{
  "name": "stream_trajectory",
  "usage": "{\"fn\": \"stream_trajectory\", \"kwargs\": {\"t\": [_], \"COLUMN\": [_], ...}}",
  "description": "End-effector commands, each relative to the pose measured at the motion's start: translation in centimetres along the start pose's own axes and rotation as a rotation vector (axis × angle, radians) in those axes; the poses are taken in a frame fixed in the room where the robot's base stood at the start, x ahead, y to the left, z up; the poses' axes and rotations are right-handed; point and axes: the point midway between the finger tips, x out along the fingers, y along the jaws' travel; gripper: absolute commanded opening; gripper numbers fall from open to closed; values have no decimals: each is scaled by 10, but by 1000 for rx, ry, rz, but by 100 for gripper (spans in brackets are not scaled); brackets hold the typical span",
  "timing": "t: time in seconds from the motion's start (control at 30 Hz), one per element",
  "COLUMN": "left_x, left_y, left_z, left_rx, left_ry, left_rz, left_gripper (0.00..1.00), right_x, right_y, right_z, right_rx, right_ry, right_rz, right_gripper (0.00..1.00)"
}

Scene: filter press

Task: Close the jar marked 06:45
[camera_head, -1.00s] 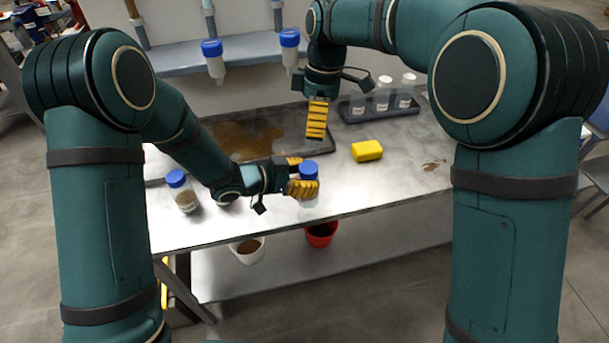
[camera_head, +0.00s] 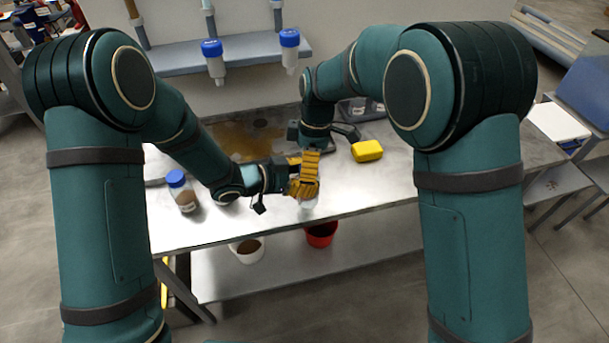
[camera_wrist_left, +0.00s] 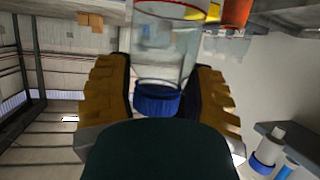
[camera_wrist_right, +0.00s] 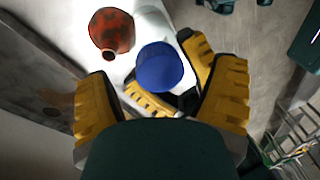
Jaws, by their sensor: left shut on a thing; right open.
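A clear jar (camera_head: 306,204) with a blue lid is held upright above the front of the bench. My left gripper (camera_head: 299,186) is shut around its body. The left wrist view shows the clear body (camera_wrist_left: 163,50) and blue lid (camera_wrist_left: 157,99) between the fingers. My right gripper (camera_head: 309,170) is open and points down over the jar, hiding the lid in the head view. In the right wrist view the lid (camera_wrist_right: 159,67) lies between and beyond the open fingers. I cannot read the jar's marking or tell whether the lid is tight.
Another blue-lidded jar (camera_head: 185,194) with brown contents stands at the bench's left. A yellow block (camera_head: 367,151) lies right of the grippers. Blue-capped bottles (camera_head: 213,56) hang from the rear shelf.

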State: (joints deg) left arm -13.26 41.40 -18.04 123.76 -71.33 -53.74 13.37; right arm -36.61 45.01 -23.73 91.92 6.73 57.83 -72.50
Motion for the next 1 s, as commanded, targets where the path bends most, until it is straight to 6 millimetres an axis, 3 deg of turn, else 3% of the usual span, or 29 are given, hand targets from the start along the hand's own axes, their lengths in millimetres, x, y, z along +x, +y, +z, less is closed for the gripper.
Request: {"fn": "stream_trajectory", "kwargs": {"t": [0.4,0.43,0.6,0.63,0.83,0.87,0.9,0.93,1.0], "left_x": [0,0,0,0,0,0,0,0,0], "left_y": [0,0,0,0,1,1,2,1,1], "left_z": [0,0,0,0,-2,-2,-2,-2,-2], "left_rx": [0,0,0,0,1,2,2,2,2], "left_ry": [0,0,1,1,5,5,6,6,5], "left_rz": [0,0,1,1,4,4,4,4,3], "left_gripper": [0,0,0,0,0,0,0,0,0], "right_x": [6,6,6,6,7,7,7,7,7], "right_y": [0,0,0,1,2,2,2,2,2], "right_z": [0,0,1,1,2,2,3,3,2], "right_rx": [1,1,1,2,4,4,4,5,4], "right_ry": [0,0,0,0,-2,-2,-3,-3,-2], "right_rz": [1,1,2,2,5,5,5,4,3], "right_gripper": [85,81,21,13,10,10,70,80,80]}}
